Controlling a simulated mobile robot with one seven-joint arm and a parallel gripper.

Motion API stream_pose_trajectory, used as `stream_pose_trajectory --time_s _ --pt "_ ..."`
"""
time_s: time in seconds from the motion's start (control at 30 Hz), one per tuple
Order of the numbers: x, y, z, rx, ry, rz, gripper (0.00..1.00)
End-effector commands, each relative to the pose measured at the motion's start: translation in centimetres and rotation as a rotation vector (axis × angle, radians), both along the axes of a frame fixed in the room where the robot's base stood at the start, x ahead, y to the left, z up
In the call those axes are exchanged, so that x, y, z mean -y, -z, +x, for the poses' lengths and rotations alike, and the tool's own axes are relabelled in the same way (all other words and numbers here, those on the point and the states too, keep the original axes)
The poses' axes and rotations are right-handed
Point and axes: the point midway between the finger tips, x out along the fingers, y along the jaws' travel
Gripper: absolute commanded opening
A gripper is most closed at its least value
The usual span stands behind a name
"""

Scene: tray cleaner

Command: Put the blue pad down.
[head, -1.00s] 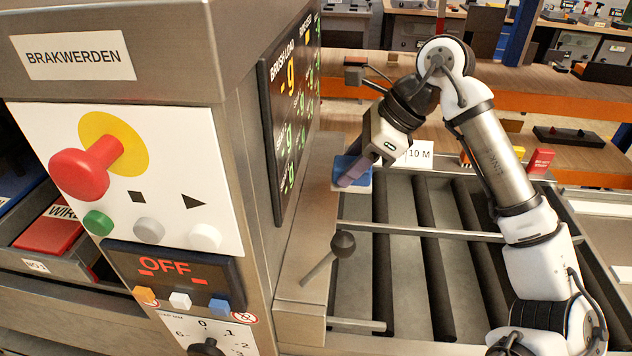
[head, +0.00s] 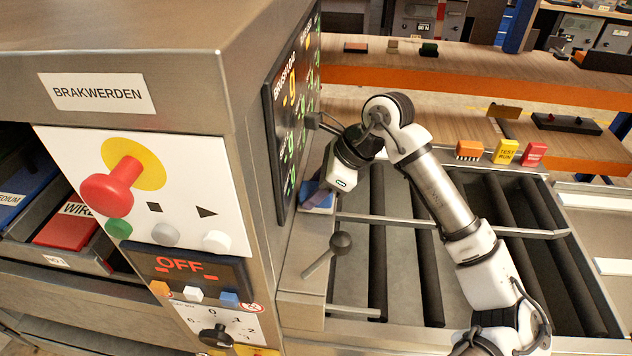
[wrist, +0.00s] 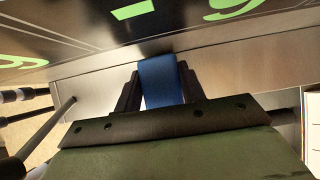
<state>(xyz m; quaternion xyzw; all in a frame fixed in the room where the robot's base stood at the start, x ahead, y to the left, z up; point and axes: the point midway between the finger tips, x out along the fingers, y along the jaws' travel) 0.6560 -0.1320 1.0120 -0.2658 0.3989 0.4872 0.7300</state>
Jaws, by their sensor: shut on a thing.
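My gripper (head: 316,193) is low at the side of the machine, close beside the dark display panel. It is shut on the blue pad (head: 320,203). In the head view the pad's blue edge shows below the fingers, just over or on the metal ledge (head: 297,262); I cannot tell whether it touches. In the wrist view the blue pad (wrist: 162,82) stands between the two dark fingers of my gripper (wrist: 160,90), with a metal surface behind it. The rest of the pad is hidden by the gripper.
The display panel (head: 290,120) is very near my gripper. The roller bed (head: 400,270) lies to the right, under my arm. Orange, yellow and red blocks (head: 505,152) stand behind it.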

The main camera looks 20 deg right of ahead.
Motion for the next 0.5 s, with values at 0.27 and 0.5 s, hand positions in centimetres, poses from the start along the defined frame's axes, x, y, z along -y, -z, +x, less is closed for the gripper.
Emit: stream_pose_trajectory --time_s 0.27,0.5 --pt "0.02 0.28 0.01 0.001 0.001 0.000 0.21" --pt "0.03 0.31 0.02 0.001 0.001 0.000 0.55"
